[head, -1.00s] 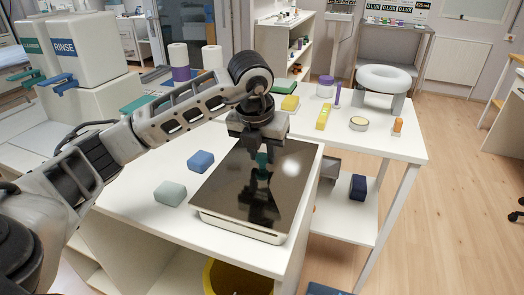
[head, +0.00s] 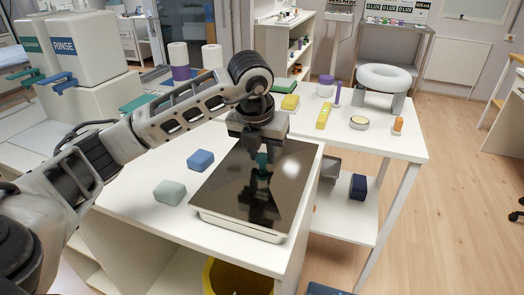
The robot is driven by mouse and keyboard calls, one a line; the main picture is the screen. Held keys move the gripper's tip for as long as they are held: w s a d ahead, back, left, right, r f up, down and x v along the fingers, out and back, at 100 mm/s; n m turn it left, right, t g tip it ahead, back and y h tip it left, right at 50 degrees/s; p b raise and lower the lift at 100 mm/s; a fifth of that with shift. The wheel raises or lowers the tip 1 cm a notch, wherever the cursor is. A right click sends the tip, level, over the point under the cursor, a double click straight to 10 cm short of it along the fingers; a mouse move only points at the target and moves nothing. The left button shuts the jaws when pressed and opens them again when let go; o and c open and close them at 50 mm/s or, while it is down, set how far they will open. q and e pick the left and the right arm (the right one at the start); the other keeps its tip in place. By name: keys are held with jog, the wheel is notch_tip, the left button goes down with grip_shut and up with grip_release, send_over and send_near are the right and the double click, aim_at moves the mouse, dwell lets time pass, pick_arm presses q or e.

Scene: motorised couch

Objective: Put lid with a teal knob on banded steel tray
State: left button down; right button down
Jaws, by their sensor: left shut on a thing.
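The lid (head: 232,195) is a dark, glossy rectangular plate with a teal knob (head: 261,160) near its middle. My left gripper (head: 261,153) is above the lid and shut on the teal knob. The lid lies flat over a pale, shallow tray (head: 238,229) on the white table; only the tray's front rim and side show below it. Whether the lid rests fully on the tray or hovers just above it I cannot tell. Any band on the tray is hard to make out. My right gripper is not in view.
A blue block (head: 201,160) and a grey-green block (head: 170,192) lie left of the tray on the white table (head: 130,195). A second white table (head: 390,145) at the back right holds a white ring (head: 384,76) and small items. A yellow bin (head: 238,278) is below.

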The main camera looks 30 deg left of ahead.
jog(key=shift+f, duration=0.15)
pick_arm(q)
jog(key=c, duration=1)
grip_release()
jog(key=shift+f, duration=0.1)
jog(key=shift+c, duration=0.2)
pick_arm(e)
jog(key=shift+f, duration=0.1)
pick_arm(q)
jog(key=p+v, duration=0.2)
jog(key=v, duration=1.4)
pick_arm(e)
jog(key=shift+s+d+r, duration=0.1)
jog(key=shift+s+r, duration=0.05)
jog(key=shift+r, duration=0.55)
